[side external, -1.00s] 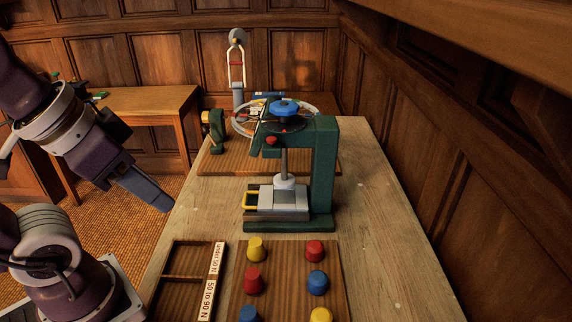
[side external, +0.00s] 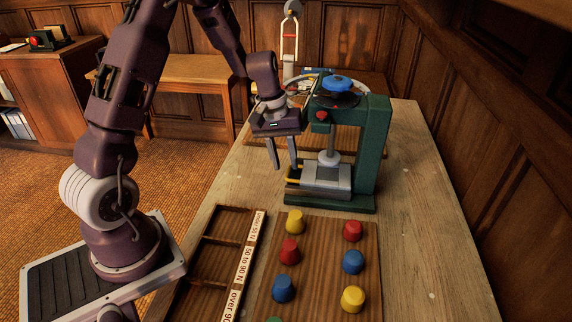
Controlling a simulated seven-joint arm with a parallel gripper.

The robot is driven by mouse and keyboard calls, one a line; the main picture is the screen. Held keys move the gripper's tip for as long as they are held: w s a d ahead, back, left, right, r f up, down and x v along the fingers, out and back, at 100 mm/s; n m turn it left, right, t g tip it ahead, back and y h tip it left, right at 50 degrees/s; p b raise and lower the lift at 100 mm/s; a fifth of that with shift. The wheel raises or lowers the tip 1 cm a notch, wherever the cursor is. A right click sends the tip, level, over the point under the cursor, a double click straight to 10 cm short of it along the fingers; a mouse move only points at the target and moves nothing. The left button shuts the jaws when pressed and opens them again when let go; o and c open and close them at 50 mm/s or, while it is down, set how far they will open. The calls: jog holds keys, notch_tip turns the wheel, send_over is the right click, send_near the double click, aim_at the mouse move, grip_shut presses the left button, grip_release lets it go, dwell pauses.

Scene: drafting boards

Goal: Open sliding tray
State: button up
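The sliding tray (side external: 328,180) is a grey block low in the green press (side external: 374,150), under its vertical spindle. A yellow handle (side external: 293,181) sticks out from the tray's left side and is partly hidden. My gripper (side external: 285,166) points down just left of the press, close to the handle. Its two fingers are apart with nothing visible between them. I cannot tell whether a finger touches the handle.
A board of coloured pegs (side external: 322,270) lies in front of the press. A labelled wooden sorting box (side external: 222,247) is left of it. Bare tabletop (side external: 425,215) lies right.

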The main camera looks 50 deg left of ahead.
jog(key=shift+w+d+f, duration=0.1)
jog(key=shift+d+f, duration=0.05)
jog(key=shift+f, duration=0.75)
jog(key=shift+c, duration=0.4)
grip_shut()
